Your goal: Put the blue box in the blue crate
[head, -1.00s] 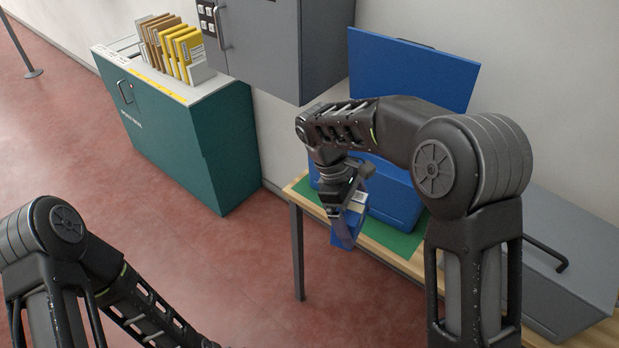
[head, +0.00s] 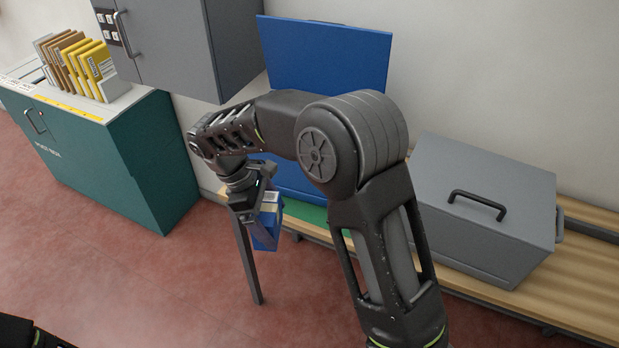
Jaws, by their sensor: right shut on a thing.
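A small blue box (head: 268,225) with a pale label on top is held by my right gripper (head: 262,206), which is shut on it. The box hangs in front of the bench's front edge, above the floor. The blue crate (head: 297,180) stands on a green mat (head: 306,211) on the wooden bench, behind my right arm. Its blue lid (head: 325,60) stands open against the wall. My arm hides much of the crate, and its inside cannot be seen. My left gripper is out of view; only a bit of my left arm shows at the bottom left.
A grey lidded box (head: 480,205) with a black handle stands on the wooden bench (head: 585,255) to the right. A grey wall cabinet (head: 180,45) hangs at upper left. A teal cabinet (head: 120,160) with several yellow and brown envelopes (head: 80,65) stands at left.

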